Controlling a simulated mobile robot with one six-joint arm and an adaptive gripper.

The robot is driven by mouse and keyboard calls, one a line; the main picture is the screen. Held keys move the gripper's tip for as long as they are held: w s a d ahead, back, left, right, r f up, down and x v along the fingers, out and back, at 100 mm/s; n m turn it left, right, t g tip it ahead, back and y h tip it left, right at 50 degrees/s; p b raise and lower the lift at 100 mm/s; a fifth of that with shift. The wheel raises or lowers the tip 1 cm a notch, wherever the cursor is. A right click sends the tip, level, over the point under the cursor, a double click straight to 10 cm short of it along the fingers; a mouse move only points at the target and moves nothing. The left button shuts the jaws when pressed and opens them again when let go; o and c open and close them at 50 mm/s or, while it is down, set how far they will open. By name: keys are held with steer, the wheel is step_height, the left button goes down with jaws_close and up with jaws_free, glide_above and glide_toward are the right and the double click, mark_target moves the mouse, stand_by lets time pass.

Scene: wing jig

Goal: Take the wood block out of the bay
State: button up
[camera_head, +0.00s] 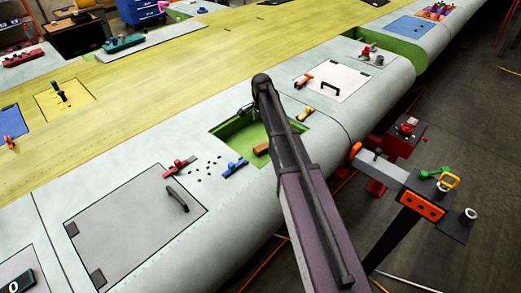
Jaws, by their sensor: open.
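The wood block (262,148) is a small tan-brown piece.
A blue clamp (235,168), a red clamp (180,166) and small dark bits lie left of the bay. A yellow clamp (305,114) sits beyond it. A closed grey panel (125,225) with a handle is nearer. An orange-ended stand (420,205) stands right of the wing.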

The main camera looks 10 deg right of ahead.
mark_target(261, 147)
steer(key=shift+f+b, duration=4.2)
steer(key=shift+f, duration=0.1)
steer(key=shift+f+b, duration=2.6)
steer(key=c, duration=1.2)
